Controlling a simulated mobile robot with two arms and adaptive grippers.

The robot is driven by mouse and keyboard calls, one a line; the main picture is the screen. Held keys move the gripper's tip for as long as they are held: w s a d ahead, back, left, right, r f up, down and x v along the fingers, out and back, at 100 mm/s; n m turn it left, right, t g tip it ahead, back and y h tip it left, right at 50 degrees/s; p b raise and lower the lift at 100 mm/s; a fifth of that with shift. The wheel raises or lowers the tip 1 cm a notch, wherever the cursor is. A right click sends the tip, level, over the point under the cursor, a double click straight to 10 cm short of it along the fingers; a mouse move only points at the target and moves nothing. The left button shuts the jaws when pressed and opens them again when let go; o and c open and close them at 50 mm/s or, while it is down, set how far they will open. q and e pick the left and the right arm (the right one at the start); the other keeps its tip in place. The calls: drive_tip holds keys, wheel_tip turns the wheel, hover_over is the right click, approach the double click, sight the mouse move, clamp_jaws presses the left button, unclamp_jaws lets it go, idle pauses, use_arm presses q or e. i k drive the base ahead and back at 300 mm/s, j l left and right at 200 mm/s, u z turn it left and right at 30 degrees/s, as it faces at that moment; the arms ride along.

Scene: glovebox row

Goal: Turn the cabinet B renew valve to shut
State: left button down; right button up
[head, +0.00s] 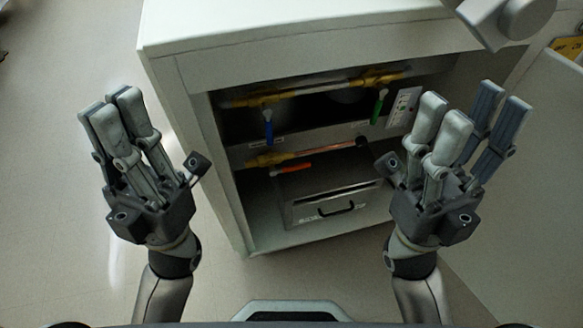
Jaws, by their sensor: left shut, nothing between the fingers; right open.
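An open white cabinet (225,50) stands ahead, with yellow valves on pipes inside. One valve has a blue lever (268,127) hanging down at the upper left. Another has a green lever (377,108) hanging down, slightly tilted, at the upper right. A lower valve has an orange-red lever (291,169) lying nearly level, along its pipe. The labels are too small to read, so I cannot tell which is the renew valve. My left gripper (118,103) is shut and empty, left of the cabinet. My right gripper (468,112) is open and empty, in front of the opening's right side.
A grey box with a black handle (337,209) sits on the cabinet floor below the pipes. A white panel with sockets or switches (404,106) is on the inner right. A pale panel, perhaps the open door (535,170), stands at the right. Floor is clear at the left.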

sight(272, 172)
drive_tip(key=l+u, duration=0.1)
drive_tip(key=u, duration=1.3)
drive_tip(key=k+l+u, duration=0.1)
drive_tip(key=l, duration=0.3)
drive_tip(key=k+l, duration=0.2)
drive_tip(key=l, duration=0.2)
drive_tip(key=k+l+u, duration=0.15)
drive_tip(key=l, duration=0.25)
drive_tip(key=i, duration=0.1)
